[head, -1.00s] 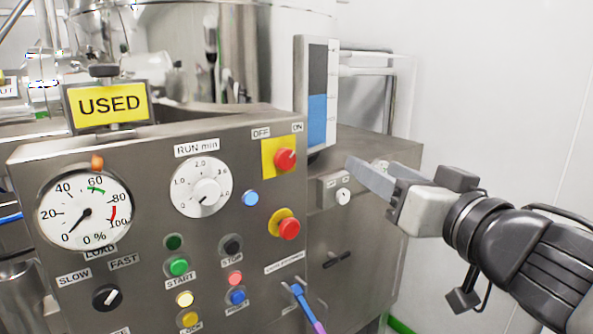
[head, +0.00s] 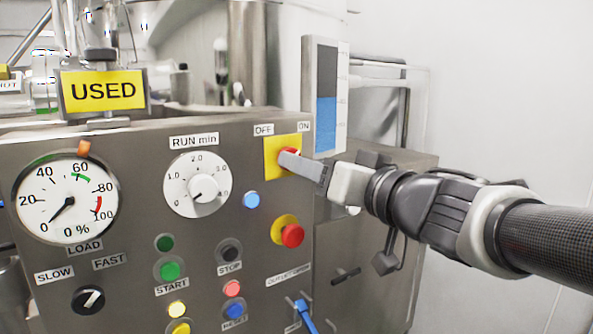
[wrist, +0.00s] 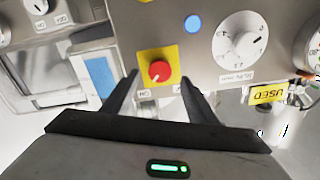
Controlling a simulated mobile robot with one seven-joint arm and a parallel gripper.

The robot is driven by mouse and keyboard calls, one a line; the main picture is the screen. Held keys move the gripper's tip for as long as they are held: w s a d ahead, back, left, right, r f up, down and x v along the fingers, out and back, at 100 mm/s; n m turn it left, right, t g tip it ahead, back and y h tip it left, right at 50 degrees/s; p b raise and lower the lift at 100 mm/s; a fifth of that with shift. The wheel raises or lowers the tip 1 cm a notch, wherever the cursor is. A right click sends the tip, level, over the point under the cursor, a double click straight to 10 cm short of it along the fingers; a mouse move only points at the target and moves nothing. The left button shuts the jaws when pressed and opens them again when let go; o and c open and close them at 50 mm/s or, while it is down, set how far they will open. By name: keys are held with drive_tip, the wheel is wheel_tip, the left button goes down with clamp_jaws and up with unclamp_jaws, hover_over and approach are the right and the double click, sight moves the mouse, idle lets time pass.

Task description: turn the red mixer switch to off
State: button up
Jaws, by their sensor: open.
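The red mixer switch (head: 288,151) is a round knob on a yellow plate (head: 270,158) at the upper right of the panel. The OFF label (head: 263,130) is above it to the left and the ON label (head: 304,127) to the right. In the wrist view, which is upside down, the switch (wrist: 160,71) shows a white mark pointing toward the ON label (wrist: 144,93). My gripper (head: 288,161) is open in front of the switch, its fingers on either side of the knob in the wrist view. In the head view a finger partly hides the knob; contact cannot be told.
A red emergency-style button (head: 292,235) on a yellow ring sits just below. A blue light (head: 250,200) and the RUN min dial (head: 197,184) are to the left. A blue level gauge (head: 326,98) stands close by at upper right.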

drive_tip(key=shift+b+x, duration=0.4)
drive_tip(key=shift+x, duration=1.95)
drive_tip(key=c, duration=1.1)
